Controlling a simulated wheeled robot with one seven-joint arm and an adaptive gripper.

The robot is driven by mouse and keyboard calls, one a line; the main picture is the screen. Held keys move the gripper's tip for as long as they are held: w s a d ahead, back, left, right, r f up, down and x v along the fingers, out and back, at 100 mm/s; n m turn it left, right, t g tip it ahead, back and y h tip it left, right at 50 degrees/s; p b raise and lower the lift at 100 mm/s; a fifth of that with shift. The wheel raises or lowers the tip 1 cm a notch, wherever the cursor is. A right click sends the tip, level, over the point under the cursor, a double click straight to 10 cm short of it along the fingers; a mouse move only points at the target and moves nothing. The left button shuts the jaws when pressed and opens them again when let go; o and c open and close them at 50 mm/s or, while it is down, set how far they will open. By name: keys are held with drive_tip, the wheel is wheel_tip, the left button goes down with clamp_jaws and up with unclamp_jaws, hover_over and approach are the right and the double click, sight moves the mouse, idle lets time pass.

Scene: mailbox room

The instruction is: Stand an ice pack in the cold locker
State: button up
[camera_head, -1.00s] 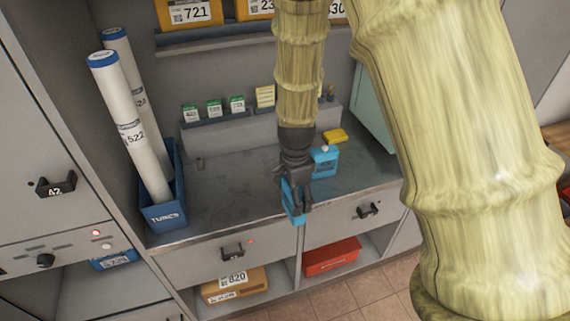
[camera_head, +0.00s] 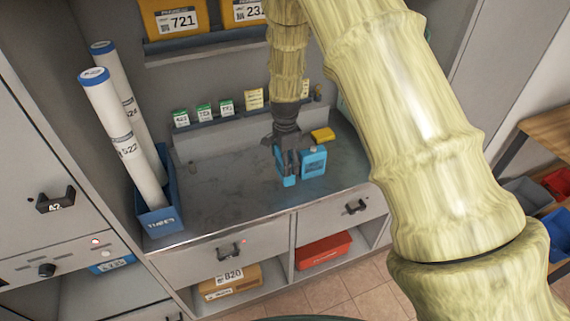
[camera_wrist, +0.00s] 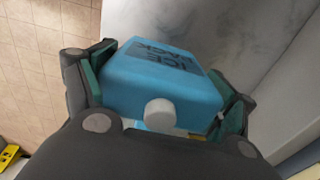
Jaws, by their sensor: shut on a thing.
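My gripper (camera_head: 287,165) is above the grey counter, shut on a blue ice pack (camera_head: 289,182). In the wrist view the held ice pack (camera_wrist: 165,75) lies between the two fingers, with dark "ICE PACK" lettering and a white cap toward the camera. In the head view fingers hide much of it, and I cannot tell whether it touches the counter. A second blue ice pack (camera_head: 315,162) with a pale cap stands on the counter close to the right of my gripper. I cannot tell which compartment is the cold locker.
A blue tube bin (camera_head: 160,222) with two long white tubes stands at the counter's left. A yellow block (camera_head: 322,134) lies behind the second pack. At lower left, an open compartment holds a blue box (camera_head: 111,263). The counter's middle is clear.

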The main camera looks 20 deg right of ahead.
drive_tip(key=shift+w+d, duration=0.1)
drive_tip(key=shift+w, duration=0.05)
drive_tip(key=shift+f+p, duration=0.95)
drive_tip(key=shift+f, duration=0.8)
drive_tip(key=shift+f, duration=0.1)
drive_tip(key=o, duration=1.1)
